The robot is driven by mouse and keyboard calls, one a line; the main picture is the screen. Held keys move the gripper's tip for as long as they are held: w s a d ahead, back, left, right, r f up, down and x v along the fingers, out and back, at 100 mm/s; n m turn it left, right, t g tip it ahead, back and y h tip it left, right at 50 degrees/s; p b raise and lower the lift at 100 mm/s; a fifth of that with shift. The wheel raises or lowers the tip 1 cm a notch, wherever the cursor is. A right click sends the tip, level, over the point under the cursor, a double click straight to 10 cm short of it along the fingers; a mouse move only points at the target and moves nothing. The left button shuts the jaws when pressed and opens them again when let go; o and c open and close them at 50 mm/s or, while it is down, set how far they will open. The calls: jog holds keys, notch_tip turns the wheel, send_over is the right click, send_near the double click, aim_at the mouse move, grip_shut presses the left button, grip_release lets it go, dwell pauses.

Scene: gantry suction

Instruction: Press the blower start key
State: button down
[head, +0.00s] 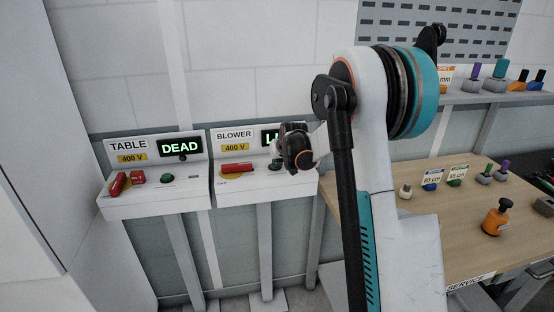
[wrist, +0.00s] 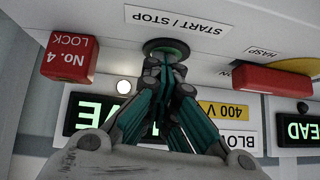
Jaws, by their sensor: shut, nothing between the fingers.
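The blower box (head: 265,189) is a white panel with a BLOWER sign, a 400 V label and a lit display (head: 268,138), partly hidden by my arm. The blower's green round start key (head: 275,165) sits right of a red handle (head: 237,168). In the wrist view, which is upside down, the start key (wrist: 166,46) is beside a START / STOP label. My gripper (wrist: 165,64) is shut and empty, its fingertips right at the key; I cannot tell whether they touch it. It also shows in the head view (head: 290,150). The display's visible end reads "VE".
A red No. 4 LOCK block (wrist: 70,58) is beside the key. The TABLE box (head: 150,204) to the left reads DEAD and has its own green key (head: 168,178). A wooden bench (head: 425,215) with knobbed items stands at right.

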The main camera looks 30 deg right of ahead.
jog(key=shift+r, duration=0.3)
jog(key=r+p, duration=0.2)
jog(key=r, duration=0.1)
jog(key=r+p, duration=0.1)
jog(key=shift+s+d+r, duration=0.1)
jog(key=shift+s+r, duration=0.15)
jog(key=shift+s, duration=0.05)
jog(key=p+v, duration=0.1)
jog(key=v, duration=0.7)
jog(key=shift+s+r+p, duration=0.15)
jog(key=shift+s+p, duration=0.2)
